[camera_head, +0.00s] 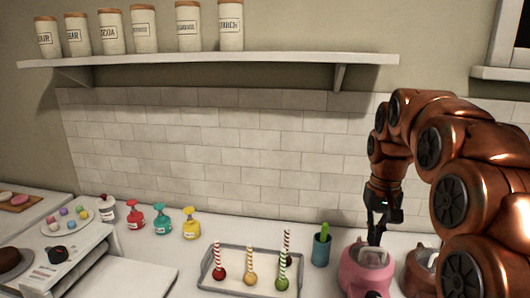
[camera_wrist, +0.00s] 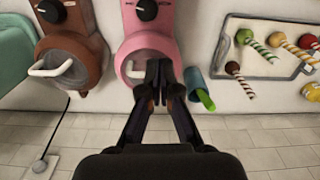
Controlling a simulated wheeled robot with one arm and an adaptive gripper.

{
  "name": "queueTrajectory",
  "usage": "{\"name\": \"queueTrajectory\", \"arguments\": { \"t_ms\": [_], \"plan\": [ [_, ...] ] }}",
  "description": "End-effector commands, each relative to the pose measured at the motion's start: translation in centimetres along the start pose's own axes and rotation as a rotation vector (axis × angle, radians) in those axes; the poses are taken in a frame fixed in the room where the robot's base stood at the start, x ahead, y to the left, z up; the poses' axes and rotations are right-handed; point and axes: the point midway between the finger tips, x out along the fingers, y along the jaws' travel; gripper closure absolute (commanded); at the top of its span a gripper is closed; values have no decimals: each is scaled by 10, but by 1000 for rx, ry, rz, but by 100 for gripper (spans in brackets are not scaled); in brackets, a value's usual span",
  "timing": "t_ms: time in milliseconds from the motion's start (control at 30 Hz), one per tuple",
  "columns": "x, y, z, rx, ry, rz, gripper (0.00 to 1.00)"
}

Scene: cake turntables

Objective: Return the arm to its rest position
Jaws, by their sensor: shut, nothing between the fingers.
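My arm reaches in from the right in the head view, bent over with my gripper (camera_head: 378,236) pointing down. The gripper is shut and empty.
A brown machine (camera_wrist: 72,45) stands beside the pink one. A teal cup (camera_head: 321,250) with a green thing in it is close by. A tray (camera_head: 235,252) holds several striped-stick pops. Pump bottles (camera_head: 162,222) stand further left. A shelf (camera_head: 210,60) with jars hangs above.

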Motion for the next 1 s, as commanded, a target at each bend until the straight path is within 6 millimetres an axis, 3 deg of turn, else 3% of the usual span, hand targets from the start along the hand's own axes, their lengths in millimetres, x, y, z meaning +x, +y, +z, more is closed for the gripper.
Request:
{"name": "queueTrajectory", "arguments": {
  "t_ms": [567,1000],
  "plan": [
    [35,-34,150,-94,-60,5,100],
    [87,-37,269,-132,-109,14,100]
  ]
}}
